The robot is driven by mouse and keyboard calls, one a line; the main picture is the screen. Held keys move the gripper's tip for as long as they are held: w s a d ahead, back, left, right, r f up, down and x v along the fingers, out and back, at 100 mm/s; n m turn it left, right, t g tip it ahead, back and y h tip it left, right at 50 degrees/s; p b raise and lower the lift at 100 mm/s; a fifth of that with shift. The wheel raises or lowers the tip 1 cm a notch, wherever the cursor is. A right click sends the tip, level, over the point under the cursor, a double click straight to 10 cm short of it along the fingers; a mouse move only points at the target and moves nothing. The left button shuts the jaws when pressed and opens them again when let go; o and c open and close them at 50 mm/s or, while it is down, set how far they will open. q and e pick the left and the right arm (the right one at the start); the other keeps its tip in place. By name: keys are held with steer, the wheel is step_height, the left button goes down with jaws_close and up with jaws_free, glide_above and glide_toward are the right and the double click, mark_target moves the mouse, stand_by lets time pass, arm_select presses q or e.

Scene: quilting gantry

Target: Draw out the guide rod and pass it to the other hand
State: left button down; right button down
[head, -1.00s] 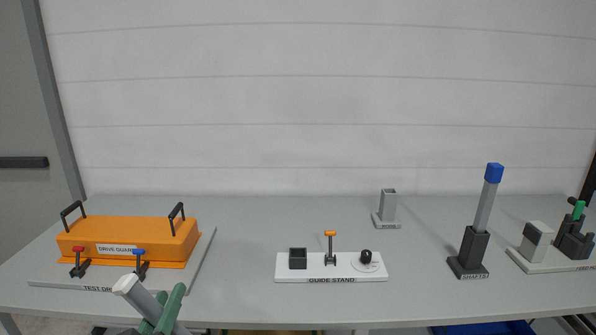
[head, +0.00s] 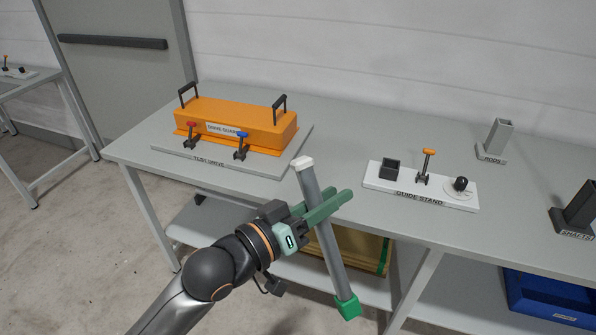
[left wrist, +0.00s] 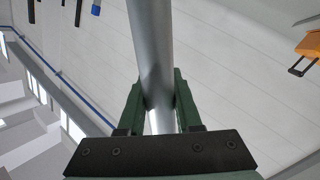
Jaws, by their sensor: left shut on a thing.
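The guide rod (head: 332,254) is a long grey rod with a white cap at the top and a green block at the bottom. My left gripper (head: 332,204) is shut around the rod's upper half and holds it tilted in front of the bench edge. In the left wrist view the rod (left wrist: 152,50) runs up between the green fingers (left wrist: 160,100). The grey rods holder (head: 497,138) stands upright at the back right of the bench; no rod stands out of it. My right gripper is not in view.
The white guide stand (head: 420,193) bears a black socket, an orange-topped lever and a black knob. An orange drive guard (head: 235,125) sits on the left of the bench. The dark shafts holder (head: 577,212) is at the right edge. A blue bin (head: 545,300) is below.

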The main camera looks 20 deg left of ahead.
arm_select(q)
steer(key=s+d+f+m+g+h, duration=0.1)
steer(key=d+f+m+g+h, duration=0.1)
steer(key=d+m+g+h, duration=0.2)
steer(key=s+d+f+m+g+h, duration=0.2)
steer(key=d+g, duration=0.4)
steer(key=d, duration=0.4)
steer(key=shift+d+f+m+h, duration=0.35)
steer(key=shift+f+m+h, duration=0.2)
steer(key=shift+m+h, duration=0.65)
steer(key=shift+s+g, duration=0.1)
steer(key=shift+g, duration=0.2)
